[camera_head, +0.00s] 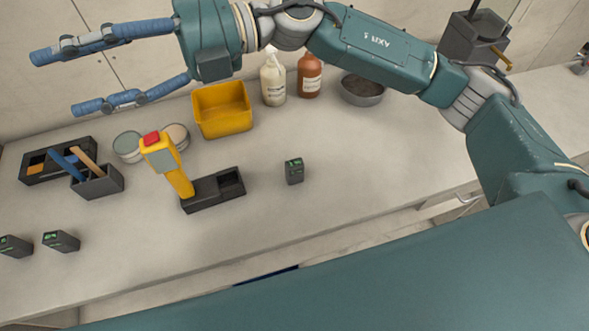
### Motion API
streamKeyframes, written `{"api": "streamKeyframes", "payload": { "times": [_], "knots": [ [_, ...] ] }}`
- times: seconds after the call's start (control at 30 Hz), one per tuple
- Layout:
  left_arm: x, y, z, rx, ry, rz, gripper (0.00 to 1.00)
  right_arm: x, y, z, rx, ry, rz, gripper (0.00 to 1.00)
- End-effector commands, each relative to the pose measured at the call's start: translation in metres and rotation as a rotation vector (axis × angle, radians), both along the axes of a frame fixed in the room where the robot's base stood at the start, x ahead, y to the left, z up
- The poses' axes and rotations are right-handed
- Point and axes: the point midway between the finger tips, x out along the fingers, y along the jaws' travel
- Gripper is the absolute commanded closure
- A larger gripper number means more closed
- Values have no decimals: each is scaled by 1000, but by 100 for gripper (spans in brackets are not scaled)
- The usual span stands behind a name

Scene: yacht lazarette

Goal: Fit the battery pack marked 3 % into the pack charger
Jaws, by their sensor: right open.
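Three small dark battery packs with green displays stand on the counter: one in the middle (294,171) and two at the lower left, one (61,241) and another (14,246). Their marks are too small to read, so I cannot tell which shows 3 %. A black base that looks like the pack charger (216,197) lies left of the middle pack. A yellow device with a red top (170,165) stands at its left end; its right end has an empty-looking recess. My right gripper (61,83) is open and empty, above the counter's back left. My left gripper is not in view.
A yellow bin (222,109), two round tins (127,146), a white bottle (273,80), a brown bottle (310,75) and a grey bowl (362,89) stand at the back. A black tool holder (98,183) and tray (38,172) are left. The counter's front middle is clear.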

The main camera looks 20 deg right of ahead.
Motion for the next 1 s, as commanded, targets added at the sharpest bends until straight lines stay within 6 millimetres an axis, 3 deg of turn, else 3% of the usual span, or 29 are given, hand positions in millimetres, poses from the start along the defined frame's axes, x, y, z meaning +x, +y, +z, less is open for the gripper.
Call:
{"api": "streamKeyframes", "payload": {
  "times": [0.1, 0.17, 0.3, 0.4, 0.5, 0.63, 0.77, 1.0],
  "knots": [
    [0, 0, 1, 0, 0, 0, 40, -29, -16, -82, -266, -217, 140, 45],
    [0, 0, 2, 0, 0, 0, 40, -33, -33, -126, -414, -310, 198, 45],
    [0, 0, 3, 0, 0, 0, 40, -21, -94, -212, -776, -470, 295, 45],
    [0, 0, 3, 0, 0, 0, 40, -2, -149, -255, -1035, -537, 335, 45],
    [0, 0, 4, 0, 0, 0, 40, 16, -202, -277, -1259, -566, 352, 45],
    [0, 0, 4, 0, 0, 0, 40, 29, -247, -286, -1445, -569, 355, 45],
    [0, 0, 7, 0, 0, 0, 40, 33, -264, -292, -1513, -563, 355, 45],
    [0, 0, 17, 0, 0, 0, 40, 33, -265, -329, -1515, -560, 355, 45]
  ]
}}
